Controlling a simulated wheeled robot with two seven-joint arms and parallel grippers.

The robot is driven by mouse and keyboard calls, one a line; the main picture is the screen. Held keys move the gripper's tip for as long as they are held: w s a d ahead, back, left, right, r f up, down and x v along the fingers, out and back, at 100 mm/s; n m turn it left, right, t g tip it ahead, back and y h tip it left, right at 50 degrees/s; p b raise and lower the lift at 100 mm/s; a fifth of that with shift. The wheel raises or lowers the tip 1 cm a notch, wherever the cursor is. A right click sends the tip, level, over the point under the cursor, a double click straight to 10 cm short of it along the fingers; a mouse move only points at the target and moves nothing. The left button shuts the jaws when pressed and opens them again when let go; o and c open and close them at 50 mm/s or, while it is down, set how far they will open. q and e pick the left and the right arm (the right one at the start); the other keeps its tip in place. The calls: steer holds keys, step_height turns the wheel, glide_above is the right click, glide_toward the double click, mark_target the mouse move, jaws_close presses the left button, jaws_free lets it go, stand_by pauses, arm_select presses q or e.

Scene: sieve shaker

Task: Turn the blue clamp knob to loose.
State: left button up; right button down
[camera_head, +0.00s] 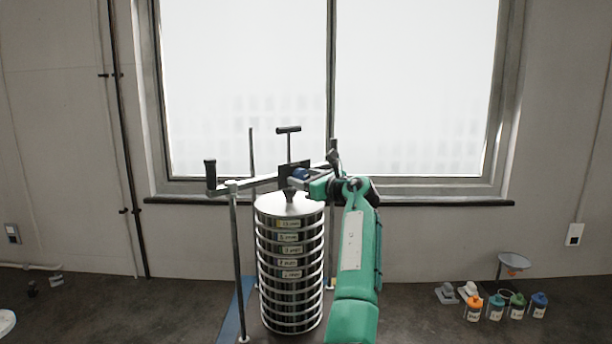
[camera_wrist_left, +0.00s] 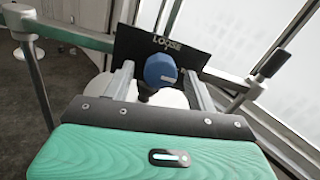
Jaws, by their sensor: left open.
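The blue clamp knob (camera_wrist_left: 160,69) sits in front of a black plate (camera_wrist_left: 150,46) marked "LOOSE" above it. The knob carries a small pale mark low on its face. In the head view the knob (camera_head: 301,174) is a small blue patch on the crossbar above the sieve stack. My left gripper (camera_wrist_left: 159,84) is open, with one finger on each side of the knob; I cannot tell whether they touch it. In the head view my left gripper (camera_head: 308,180) reaches the knob from the right, partly covering it. My right gripper is not in view.
The sieve stack (camera_head: 290,264) stands below the crossbar between upright rods (camera_head: 238,270). A T-handle (camera_head: 288,131) rises above the plate, and a lever grip (camera_head: 210,177) is at left. Several small bottles (camera_head: 496,308) stand on the right side of the bench.

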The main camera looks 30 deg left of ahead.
arm_select(q)
steer(key=shift+c, duration=0.7)
steer(key=c, duration=0.8)
steer(key=shift+c, duration=0.2)
